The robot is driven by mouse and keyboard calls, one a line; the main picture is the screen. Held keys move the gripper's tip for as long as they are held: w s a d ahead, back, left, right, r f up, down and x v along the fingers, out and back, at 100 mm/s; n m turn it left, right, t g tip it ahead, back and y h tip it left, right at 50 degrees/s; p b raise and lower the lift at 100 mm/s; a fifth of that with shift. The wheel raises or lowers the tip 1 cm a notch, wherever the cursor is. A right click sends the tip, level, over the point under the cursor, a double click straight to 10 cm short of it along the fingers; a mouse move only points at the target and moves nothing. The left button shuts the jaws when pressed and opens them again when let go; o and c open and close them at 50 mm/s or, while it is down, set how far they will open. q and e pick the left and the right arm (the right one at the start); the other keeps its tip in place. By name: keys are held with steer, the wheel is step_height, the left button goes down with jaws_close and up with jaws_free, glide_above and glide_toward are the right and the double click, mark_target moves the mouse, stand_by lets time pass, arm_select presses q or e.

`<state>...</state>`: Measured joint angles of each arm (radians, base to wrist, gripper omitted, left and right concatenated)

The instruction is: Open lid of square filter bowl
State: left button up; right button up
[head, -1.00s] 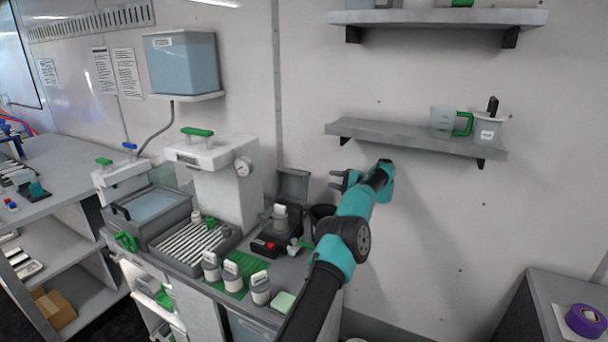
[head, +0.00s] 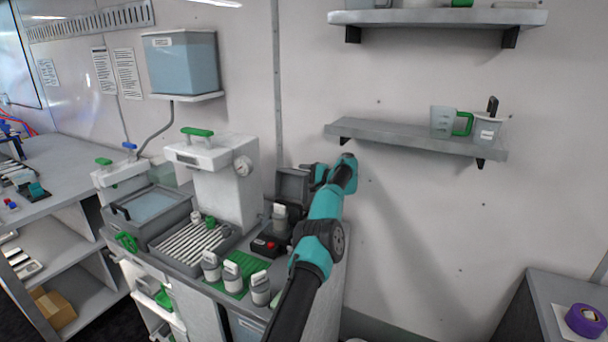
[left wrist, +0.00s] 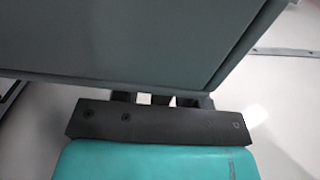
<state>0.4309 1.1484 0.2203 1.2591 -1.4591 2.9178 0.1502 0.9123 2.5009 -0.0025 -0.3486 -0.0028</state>
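A grey square panel (head: 292,186), which looks like the lid of the square filter bowl, stands raised behind the black device at the right end of the bench. The bowl under it is mostly hidden. My left gripper (head: 313,176) is at the panel's right edge in the head view, with its arm coming up from below. In the left wrist view, the grey framed panel (left wrist: 130,40) fills the top and covers the fingertips. I cannot tell whether the fingers touch it or how far they are apart. My right gripper is not in view.
A black device with a red button (head: 268,246) stands in front of the panel. Several white-labelled bottles (head: 232,276) stand on a green mat. A white housing with a gauge (head: 225,180) is to the left. The wall shelf (head: 400,137) is above right of my arm.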

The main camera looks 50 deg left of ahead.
arm_select(q)
jaws_close()
stand_by(0.3)
steer(key=shift+s+r, duration=0.1)
stand_by(0.4)
